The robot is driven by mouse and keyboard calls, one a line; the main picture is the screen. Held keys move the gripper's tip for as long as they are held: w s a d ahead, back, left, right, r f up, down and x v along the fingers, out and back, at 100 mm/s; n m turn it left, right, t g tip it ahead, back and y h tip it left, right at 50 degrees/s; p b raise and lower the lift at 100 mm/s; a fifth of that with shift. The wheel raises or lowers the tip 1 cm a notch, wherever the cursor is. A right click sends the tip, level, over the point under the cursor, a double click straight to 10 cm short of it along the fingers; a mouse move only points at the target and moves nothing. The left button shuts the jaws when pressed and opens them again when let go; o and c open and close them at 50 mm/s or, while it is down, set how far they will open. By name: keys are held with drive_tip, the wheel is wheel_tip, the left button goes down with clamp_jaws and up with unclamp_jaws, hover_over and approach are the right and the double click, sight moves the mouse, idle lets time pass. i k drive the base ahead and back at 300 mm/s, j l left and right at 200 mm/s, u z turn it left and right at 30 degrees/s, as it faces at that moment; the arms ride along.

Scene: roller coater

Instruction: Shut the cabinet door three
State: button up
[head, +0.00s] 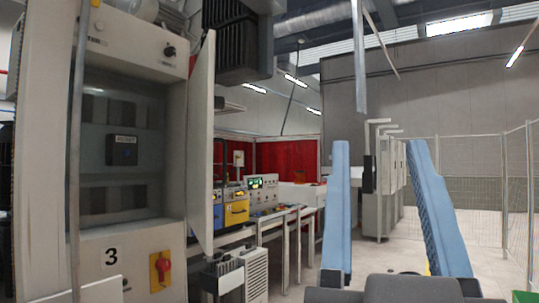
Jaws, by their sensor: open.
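The cabinet (137,220) marked with a 3 stands upright at the left of the head view. Its door (201,145) is a light grey panel hinged on the cabinet's right side. The door stands open and is seen nearly edge-on, so the dark interior (112,118) with a small blue device shows. My gripper (375,155) is at the lower right, with two blue fingers pointing up and spread wide. It is open and empty, to the right of the door and apart from it in the picture.
A bench with control boxes (238,205) and a grey ribbed unit (255,272) stand just right of the cabinet. A red-and-yellow switch (160,271) is on the cabinet front. A thin vertical pole (76,150) crosses before it. Floor shows at the right near a mesh fence (490,180).

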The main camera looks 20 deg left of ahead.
sight(200, 184)
drive_tip(key=i+l+u, duration=0.1)
drive_tip(key=u, duration=0.3)
drive_tip(key=i+l+u, duration=0.2)
drive_tip(key=u, duration=0.2)
drive_tip(key=i+l+u, duration=0.2)
drive_tip(key=u, duration=0.2)
drive_tip(key=i+l+u, duration=0.15)
drive_tip(key=l+u, duration=0.15)
drive_tip(key=u, duration=0.15)
drive_tip(key=i+l, duration=0.1)
drive_tip(key=l, duration=0.35)
drive_tip(key=i+l+u, duration=0.15)
drive_tip(key=l, duration=0.3)
drive_tip(key=i+l, duration=0.1)
drive_tip(key=l, duration=0.35)
drive_tip(key=i+l+u, duration=0.1)
drive_tip(key=l, duration=0.35)
drive_tip(key=i+j+z, duration=0.1)
drive_tip(key=j, duration=0.25)
